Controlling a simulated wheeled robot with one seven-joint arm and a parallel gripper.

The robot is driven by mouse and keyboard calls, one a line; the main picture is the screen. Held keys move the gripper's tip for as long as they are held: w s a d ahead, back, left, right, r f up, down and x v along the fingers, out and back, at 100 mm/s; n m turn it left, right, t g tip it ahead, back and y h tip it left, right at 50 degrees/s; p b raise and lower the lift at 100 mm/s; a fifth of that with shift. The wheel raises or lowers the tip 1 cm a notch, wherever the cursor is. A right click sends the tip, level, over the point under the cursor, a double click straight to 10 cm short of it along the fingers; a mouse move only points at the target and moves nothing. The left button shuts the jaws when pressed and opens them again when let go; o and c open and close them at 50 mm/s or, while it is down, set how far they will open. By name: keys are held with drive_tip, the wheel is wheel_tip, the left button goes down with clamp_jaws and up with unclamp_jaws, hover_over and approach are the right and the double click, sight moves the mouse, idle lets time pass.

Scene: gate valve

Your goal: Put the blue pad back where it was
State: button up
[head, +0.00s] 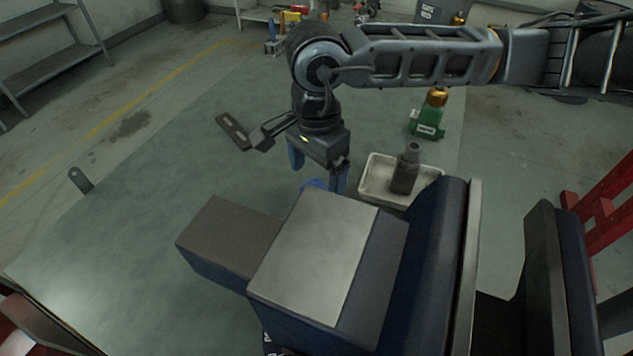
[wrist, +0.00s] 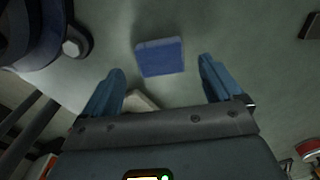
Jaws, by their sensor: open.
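The blue pad (wrist: 160,57) lies on the green-grey bench top in the wrist view, ahead of and between my finger lines. In the head view only a small part of the blue pad (head: 313,184) shows, low between my fingers and behind the vise. My gripper (head: 318,178) points down at it, with its fingers spread apart. In the wrist view my gripper (wrist: 161,66) is open, with nothing between its blue fingers; the pad looks apart from both fingers.
A large dark vise (head: 312,258) fills the near middle. Right of my gripper, a white tray (head: 375,184) holds a dark bottle-like part (head: 406,170). A dark slotted plate (head: 233,131) lies left. The bench's left side is largely clear.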

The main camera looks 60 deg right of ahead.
wheel_tip(320, 180, up, 8)
